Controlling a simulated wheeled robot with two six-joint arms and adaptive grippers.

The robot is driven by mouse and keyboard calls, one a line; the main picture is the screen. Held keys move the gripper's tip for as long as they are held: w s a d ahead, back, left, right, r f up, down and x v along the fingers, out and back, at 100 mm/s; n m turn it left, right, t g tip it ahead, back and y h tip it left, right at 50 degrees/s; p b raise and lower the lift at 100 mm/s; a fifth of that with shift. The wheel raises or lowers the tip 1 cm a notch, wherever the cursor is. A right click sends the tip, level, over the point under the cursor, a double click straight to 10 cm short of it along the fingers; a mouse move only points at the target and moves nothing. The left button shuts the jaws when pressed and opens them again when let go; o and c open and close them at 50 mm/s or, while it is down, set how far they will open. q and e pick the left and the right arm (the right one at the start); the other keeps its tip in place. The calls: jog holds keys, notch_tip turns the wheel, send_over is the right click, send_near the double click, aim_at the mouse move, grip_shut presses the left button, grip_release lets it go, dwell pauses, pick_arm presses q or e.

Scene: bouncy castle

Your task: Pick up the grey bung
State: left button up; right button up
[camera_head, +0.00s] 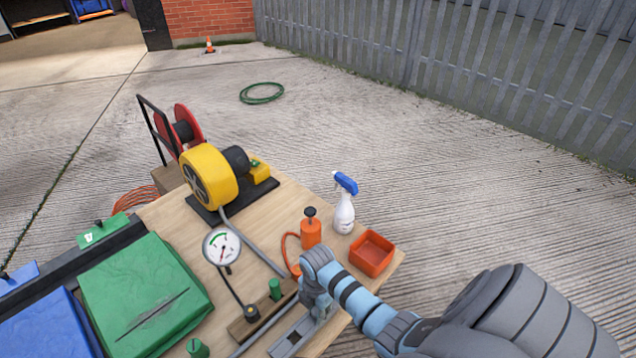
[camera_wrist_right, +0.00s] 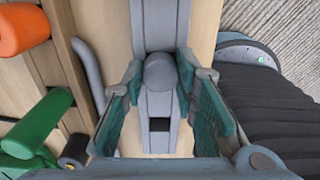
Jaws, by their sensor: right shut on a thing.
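The grey bung (camera_wrist_right: 160,72) shows in the right wrist view as a rounded grey piece between my fingertips, over a grey channel-like strip (camera_wrist_right: 158,135) with a dark square slot. My right gripper (camera_wrist_right: 160,66) is shut on the bung, one teal-padded finger on each side. In the head view my right gripper (camera_head: 318,302) reaches down over the grey strip (camera_head: 290,342) at the table's front right, and it hides the bung there. I cannot tell whether the bung is clear of the strip. My left gripper is not in view.
Left of the gripper is a wooden block with a green peg (camera_head: 275,289) and a black knob (camera_head: 252,313). Behind stand an orange pump (camera_head: 311,231), an orange-red tray (camera_head: 371,254) and a spray bottle (camera_head: 344,212). A gauge (camera_head: 222,247) and yellow blower (camera_head: 208,178) are further left.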

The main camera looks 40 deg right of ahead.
notch_tip(320, 180, up, 20)
jog(key=p, duration=0.6)
